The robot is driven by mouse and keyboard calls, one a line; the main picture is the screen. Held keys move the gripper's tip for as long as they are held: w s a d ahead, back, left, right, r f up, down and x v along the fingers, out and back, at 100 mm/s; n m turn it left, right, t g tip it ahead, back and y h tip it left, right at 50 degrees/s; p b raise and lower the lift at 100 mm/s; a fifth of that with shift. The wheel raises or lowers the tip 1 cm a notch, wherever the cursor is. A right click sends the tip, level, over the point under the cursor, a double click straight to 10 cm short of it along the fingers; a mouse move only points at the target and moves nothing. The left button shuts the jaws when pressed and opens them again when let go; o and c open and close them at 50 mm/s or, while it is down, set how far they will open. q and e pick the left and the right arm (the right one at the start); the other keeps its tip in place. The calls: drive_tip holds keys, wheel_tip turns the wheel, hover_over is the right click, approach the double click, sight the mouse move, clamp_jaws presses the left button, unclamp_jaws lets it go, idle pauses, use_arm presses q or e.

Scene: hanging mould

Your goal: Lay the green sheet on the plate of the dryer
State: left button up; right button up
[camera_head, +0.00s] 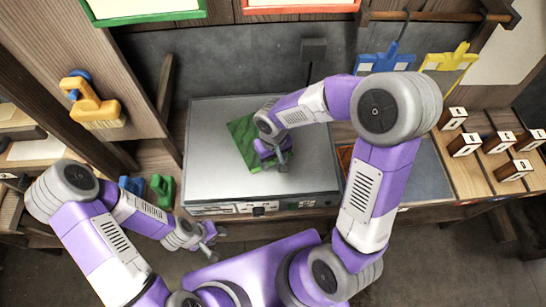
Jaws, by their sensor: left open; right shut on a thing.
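The green sheet (240,136) is over the pale grey plate (213,117) of the dryer (250,208), left of the plate's middle and turned at an angle. My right gripper (279,163) is over the plate, shut on the sheet's right side. My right wrist hides part of the sheet. I cannot tell whether the whole sheet touches the plate. My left gripper (212,240) is open and empty, in front of the dryer's front left corner.
Blue and green clips (162,190) stand left of the dryer. A yellow brush-like tool (97,108) hangs on the left post. Blue (385,62) and yellow (450,60) tools hang at the back right. Several dark-and-white blocks (465,145) sit on the right shelf. Much of the plate's left side is bare.

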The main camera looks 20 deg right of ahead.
drive_tip(key=shift+f, duration=0.15)
drive_tip(key=o, duration=1.1)
wheel_tip(320, 180, up, 8)
drive_tip(key=p, duration=0.1)
drive_tip(key=shift+f, duration=0.15)
